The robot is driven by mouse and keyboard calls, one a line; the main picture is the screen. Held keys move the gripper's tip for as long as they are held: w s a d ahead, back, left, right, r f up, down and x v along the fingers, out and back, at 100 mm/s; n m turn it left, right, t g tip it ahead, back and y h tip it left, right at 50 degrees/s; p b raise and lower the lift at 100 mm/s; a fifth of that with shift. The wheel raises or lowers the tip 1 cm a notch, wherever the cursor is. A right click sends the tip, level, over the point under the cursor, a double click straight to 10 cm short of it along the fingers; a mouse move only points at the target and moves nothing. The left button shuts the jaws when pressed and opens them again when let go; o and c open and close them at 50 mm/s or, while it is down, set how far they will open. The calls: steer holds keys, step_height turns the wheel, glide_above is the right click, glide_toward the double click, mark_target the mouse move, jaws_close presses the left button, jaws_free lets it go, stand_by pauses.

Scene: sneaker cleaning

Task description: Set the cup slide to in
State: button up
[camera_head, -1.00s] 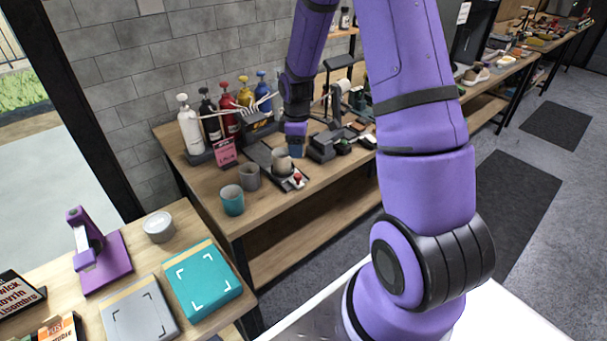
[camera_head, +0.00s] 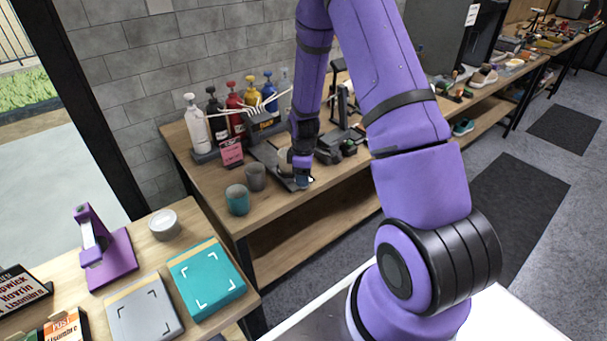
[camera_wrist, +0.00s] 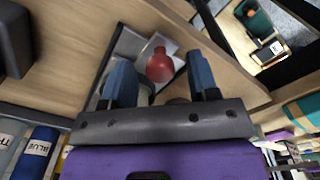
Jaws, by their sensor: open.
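The cup slide shows in the head view as a dark flat track (camera_head: 264,154) on the wooden bench. My gripper (camera_head: 303,180) is low over its front end and hides most of that end. In the wrist view, a red knob (camera_wrist: 160,66) stands on a light grey plate (camera_wrist: 130,44). My open gripper (camera_wrist: 161,82) has its two blue fingers on either side of the knob, apart from each other. I cannot tell whether either finger touches it. The cup that stood on the slide is hidden in the head view; a brownish edge (camera_wrist: 178,101) shows between the fingers.
Several pump bottles (camera_head: 196,125) line the wall behind, with a pink sign (camera_head: 232,153) in front. Dark machine parts (camera_head: 330,150) sit close on the right.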

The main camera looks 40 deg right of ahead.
mark_target(281, 155)
jaws_close()
steer(key=w, duration=1.2)
steer(key=shift+w+a, duration=0.15)
steer(key=shift+a, duration=0.05)
jaws_free()
steer(key=shift+r, duration=0.1)
step_height(281, 155, up, 11)
steer(key=shift+f, duration=0.2)
